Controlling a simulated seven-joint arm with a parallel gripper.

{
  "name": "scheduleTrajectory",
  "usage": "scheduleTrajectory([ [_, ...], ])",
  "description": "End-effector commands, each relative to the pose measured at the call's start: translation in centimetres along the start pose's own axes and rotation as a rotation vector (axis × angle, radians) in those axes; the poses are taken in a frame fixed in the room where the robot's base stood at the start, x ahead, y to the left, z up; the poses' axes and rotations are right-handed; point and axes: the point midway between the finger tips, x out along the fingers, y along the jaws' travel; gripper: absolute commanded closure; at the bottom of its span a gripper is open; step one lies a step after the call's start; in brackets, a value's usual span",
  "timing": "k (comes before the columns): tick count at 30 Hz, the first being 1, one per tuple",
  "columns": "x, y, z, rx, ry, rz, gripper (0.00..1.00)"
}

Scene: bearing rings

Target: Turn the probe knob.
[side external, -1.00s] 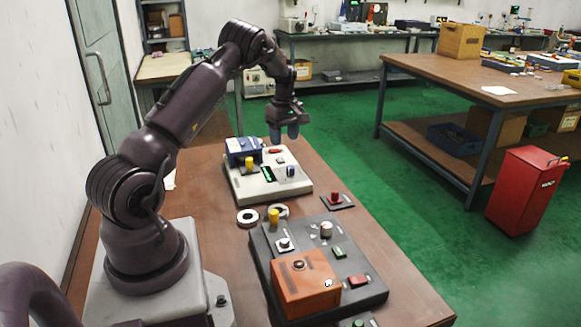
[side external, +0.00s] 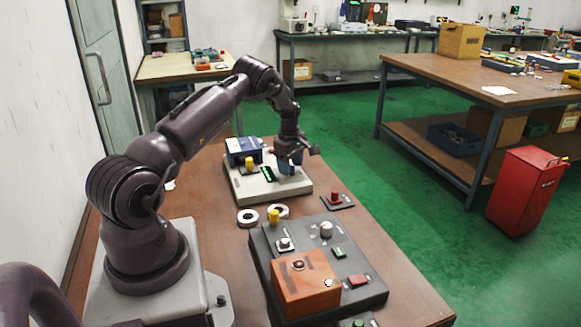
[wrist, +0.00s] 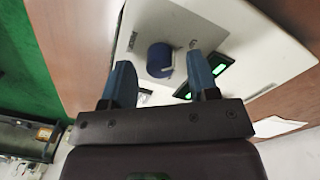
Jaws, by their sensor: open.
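A pale instrument panel (side external: 238,193) stands on the brown bench and carries a blue round knob, which shows in the wrist view (wrist: 160,60) on a grey plate. My gripper (side external: 289,163) is over the right part of this panel in the side view and hides the knob there. In the wrist view my gripper (wrist: 160,72) is open, with one blue finger on each side of the knob. I see gaps between the fingers and the knob.
Beside it on the panel are a green display (wrist: 208,72), a yellow knob (side external: 249,163) and a blue box (side external: 240,148). White rings (side external: 248,217) lie in front. A dark panel (side external: 345,303) with an orange box (side external: 305,282) stands nearer. A red button (side external: 335,197) sits to the right.

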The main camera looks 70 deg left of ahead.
Motion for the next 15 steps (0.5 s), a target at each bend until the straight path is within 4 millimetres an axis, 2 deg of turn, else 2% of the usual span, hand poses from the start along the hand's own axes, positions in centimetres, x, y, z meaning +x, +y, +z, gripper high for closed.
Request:
scheduleTrajectory([
  [3, 0.82, -0.02, 0.00, -0.001, 0.000, 0.000, 0.46],
  [12, 0.99, 0.00, 0.01, 0.000, 0.000, 0.001, 0.46],
  [13, 0.99, 0.00, 0.01, 0.000, 0.000, 0.001, 0.50],
  [15, 0.98, -0.01, 0.00, 0.000, 0.000, 0.000, 0.66],
])
